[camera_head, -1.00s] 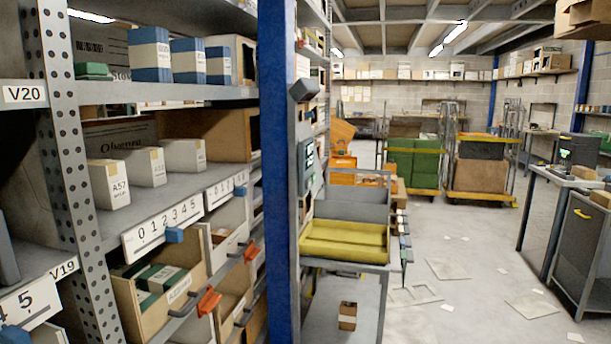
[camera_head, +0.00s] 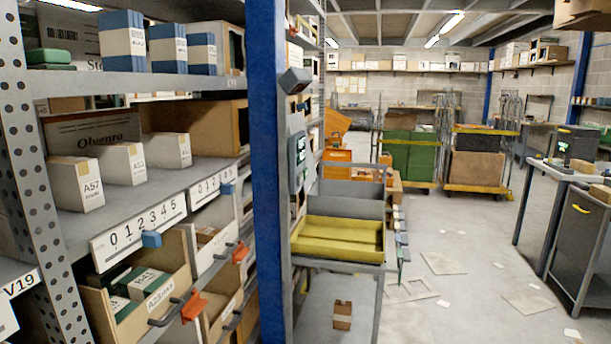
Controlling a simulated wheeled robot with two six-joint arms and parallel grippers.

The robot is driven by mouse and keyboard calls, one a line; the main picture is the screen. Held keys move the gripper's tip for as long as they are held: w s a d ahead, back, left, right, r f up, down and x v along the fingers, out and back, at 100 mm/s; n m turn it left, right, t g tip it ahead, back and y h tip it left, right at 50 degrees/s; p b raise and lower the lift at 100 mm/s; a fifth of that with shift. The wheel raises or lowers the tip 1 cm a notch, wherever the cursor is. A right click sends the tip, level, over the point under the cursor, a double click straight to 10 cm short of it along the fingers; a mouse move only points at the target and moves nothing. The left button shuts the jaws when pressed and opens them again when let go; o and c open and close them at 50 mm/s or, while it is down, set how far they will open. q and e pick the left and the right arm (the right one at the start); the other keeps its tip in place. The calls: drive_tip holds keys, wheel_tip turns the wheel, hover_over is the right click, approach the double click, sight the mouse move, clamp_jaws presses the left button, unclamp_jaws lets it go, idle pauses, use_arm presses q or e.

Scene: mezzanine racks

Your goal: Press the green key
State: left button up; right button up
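No green key can be made out for certain. A grey wall-mounted device (camera_head: 297,162) with a small lit greenish display sits on the panel just right of the blue post. I see it at a steep angle, so any keys on its face are too small or turned away to tell. Another small dark-fronted device (camera_head: 564,148) with a green light stands on the bench at the right. Neither of my grippers is in view.
A blue post (camera_head: 267,170) ends the shelf rack on the left. Open drawers (camera_head: 145,288) jut out below the shelves. A cart with a yellow tray (camera_head: 338,252) stands beyond the post.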

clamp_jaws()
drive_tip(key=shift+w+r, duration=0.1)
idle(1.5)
